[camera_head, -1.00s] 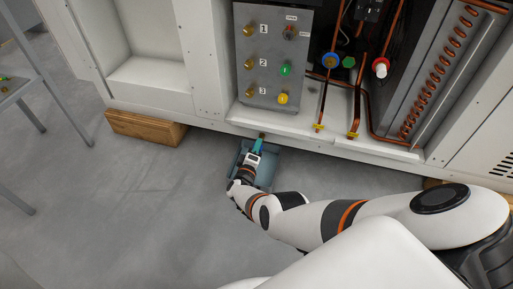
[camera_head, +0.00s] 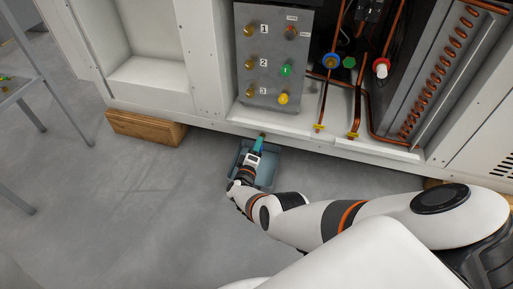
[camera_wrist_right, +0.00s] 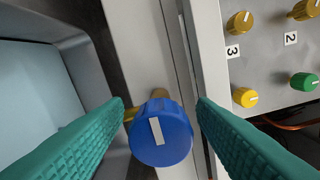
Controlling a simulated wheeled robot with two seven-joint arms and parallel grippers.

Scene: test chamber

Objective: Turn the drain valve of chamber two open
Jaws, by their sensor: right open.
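A round blue knob (camera_wrist_right: 160,137) with a white pointer mark sits on a brass stem in the right wrist view, low on the cabinet's front edge. The pointer runs nearly up and down the picture, slightly tilted. No chamber number shows on the knob itself. My right gripper (camera_wrist_right: 161,104) is open, with one teal finger on each side of the knob and gaps between. In the head view my right gripper (camera_head: 258,145) reaches the cabinet's lower edge and hides the knob; a bit of brass (camera_head: 262,135) shows past it. My left gripper is out of view.
A grey-blue tray (camera_head: 270,169) lies on the floor under the gripper. Above is a grey panel (camera_head: 268,47) with brass, green, yellow and red-marked knobs and labels 1 to 3. Copper pipes (camera_head: 322,100) stand right of it.

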